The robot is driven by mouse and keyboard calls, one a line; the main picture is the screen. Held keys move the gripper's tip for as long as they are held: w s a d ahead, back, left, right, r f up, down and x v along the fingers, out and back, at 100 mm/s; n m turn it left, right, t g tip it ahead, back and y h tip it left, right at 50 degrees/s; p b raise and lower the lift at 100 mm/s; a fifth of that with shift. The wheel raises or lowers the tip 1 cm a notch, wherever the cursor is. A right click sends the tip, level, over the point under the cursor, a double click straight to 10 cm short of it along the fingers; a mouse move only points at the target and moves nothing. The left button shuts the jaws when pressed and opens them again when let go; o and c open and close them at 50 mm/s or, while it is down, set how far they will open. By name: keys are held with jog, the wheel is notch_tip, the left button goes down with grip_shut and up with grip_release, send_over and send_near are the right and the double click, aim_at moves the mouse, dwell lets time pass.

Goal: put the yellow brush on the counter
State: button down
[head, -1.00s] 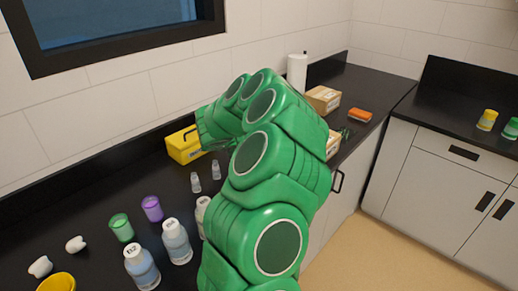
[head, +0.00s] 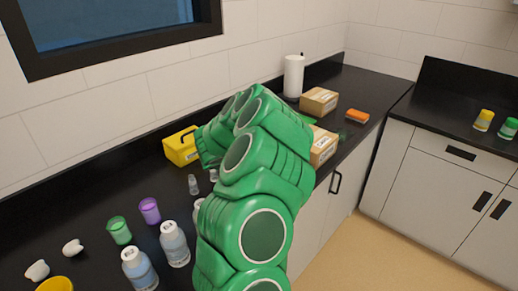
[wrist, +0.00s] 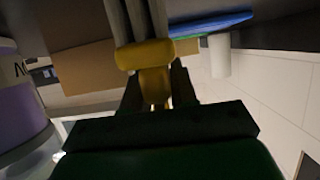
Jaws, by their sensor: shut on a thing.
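The yellow brush (wrist: 148,54) is in the wrist view, with a yellow body and pale grey strands or rods running up from it. My gripper (wrist: 156,88) is shut on its narrow yellow lower part, between two dark fingers. In the head view my green arm hides both the gripper and the brush. The dark counter (head: 85,205) runs along the wall under the window. I cannot tell how far the brush is from the counter top.
A yellow box with a handle (head: 180,150) stands by the wall. Bottles (head: 174,244), a purple cup (head: 149,210) and a green cup (head: 119,230) stand at the front left. Cardboard boxes (head: 319,101), a paper roll (head: 293,76) and an orange sponge-like block (head: 357,116) are farther right.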

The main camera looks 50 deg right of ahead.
jog(key=shift+f, duration=0.1)
jog(key=c, duration=0.9)
grip_release()
jog(key=a+r, duration=0.2)
jog(key=shift+a+r, duration=0.15)
jog(key=shift+a, duration=0.25)
notch_tip(320, 180, up, 4)
jog(key=shift+r, duration=1.05)
